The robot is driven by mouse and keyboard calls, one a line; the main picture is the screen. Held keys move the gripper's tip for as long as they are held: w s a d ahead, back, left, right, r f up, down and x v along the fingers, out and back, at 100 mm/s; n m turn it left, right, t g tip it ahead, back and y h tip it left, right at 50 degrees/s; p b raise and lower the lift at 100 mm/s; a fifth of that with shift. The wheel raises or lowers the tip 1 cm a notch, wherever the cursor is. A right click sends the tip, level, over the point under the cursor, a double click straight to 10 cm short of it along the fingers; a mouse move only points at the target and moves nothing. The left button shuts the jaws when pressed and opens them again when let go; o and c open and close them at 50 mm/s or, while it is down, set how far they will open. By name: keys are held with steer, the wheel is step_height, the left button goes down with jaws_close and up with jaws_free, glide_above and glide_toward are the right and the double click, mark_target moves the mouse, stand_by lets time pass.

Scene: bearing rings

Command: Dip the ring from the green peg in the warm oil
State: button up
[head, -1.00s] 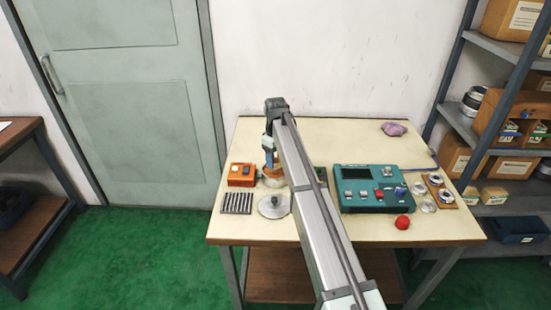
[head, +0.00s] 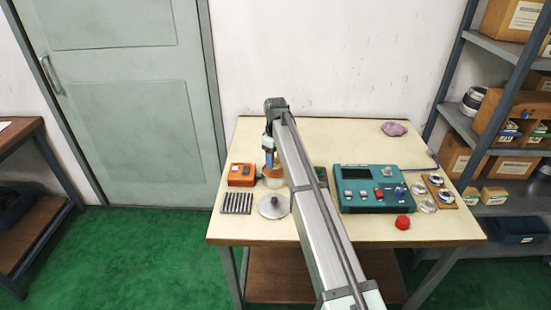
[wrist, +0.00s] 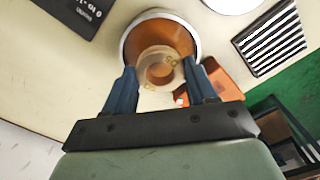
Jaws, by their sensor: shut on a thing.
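The pot of warm oil (wrist: 183,38) shows in the wrist view as a round pot with a pale rim and orange-brown oil. In the head view the pot (head: 275,183) stands at the table's left, partly behind my arm. My gripper (wrist: 160,75) is shut on a pale tan ring (wrist: 160,54), which lies between the fingertips over the oil area. I cannot tell whether the ring is under the oil surface. In the head view my gripper (head: 268,158) points down at the pot. I cannot make out the green peg.
An orange box (head: 241,174), a slotted grey rack (head: 237,203) and a round metal lid (head: 274,207) are close around the pot. A purple cloth (head: 394,129) lies behind.

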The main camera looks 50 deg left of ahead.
steer(key=shift+r, duration=0.1)
steer(key=shift+r, duration=0.9)
